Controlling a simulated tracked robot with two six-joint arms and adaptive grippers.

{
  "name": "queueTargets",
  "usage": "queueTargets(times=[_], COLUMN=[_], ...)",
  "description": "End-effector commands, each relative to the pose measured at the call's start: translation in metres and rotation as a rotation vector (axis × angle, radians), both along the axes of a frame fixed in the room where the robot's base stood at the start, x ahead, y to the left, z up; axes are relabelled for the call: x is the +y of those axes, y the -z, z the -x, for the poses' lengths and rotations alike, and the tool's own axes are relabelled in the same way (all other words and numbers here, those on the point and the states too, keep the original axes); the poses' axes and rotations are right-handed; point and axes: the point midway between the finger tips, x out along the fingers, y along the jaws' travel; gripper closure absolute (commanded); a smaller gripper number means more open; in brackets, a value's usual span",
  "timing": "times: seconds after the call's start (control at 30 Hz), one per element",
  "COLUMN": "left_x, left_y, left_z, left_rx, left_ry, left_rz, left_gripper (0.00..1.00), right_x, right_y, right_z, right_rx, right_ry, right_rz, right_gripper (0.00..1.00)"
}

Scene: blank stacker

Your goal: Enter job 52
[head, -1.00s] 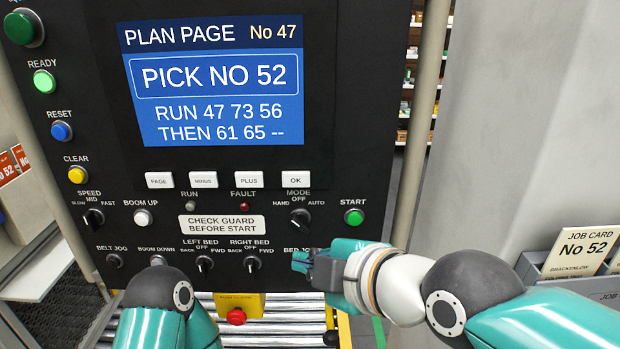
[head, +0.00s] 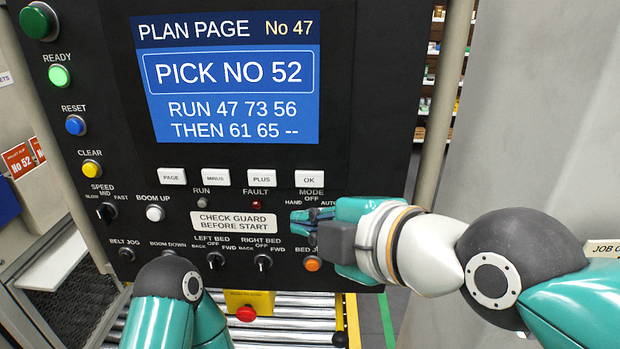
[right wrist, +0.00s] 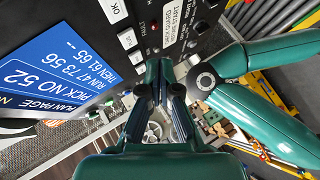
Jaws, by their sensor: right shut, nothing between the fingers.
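The panel screen (head: 235,78) reads PLAN PAGE No 47, PICK NO 52, RUN 47 73 56 THEN 61 65 --. Below it are the white PAGE (head: 172,177), MINUS (head: 216,178), PLUS (head: 262,179) and OK (head: 309,179) keys. My right gripper (head: 297,222) is shut and empty. It appears below the OK key, in front of the MODE knob and START button, which are hidden. The right wrist view shows its fingers (right wrist: 163,88) and the OK key (right wrist: 118,10) beyond. My left arm enters at the bottom, its gripper out of sight.
CLEAR (head: 92,169), RESET (head: 75,125) and READY (head: 60,76) buttons line the panel's left side. Knobs (head: 263,262) sit along its bottom. A yellow box with a red button (head: 246,313) hangs below. A red No 52 slip (head: 20,161) shows at left.

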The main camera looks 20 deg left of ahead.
Motion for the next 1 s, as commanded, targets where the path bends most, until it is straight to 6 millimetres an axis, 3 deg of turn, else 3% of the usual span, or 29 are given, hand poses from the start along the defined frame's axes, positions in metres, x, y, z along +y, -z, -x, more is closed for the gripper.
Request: queueTargets(times=[0.43, 1.0], left_x=[0.000, 0.000], left_y=[-0.002, -0.001], left_z=[0.000, 0.000], left_rx=[0.000, 0.000], left_ry=[0.000, 0.000], left_rz=[0.000, 0.000], left_gripper=[1.00, 1.00], right_x=[0.014, 0.017], right_y=[0.001, 0.000], right_z=[-0.054, -0.062], right_rx=[0.000, 0.000], right_ry=[0.003, 0.002], right_rz=[0.001, -0.001], right_gripper=[1.00, 1.00])
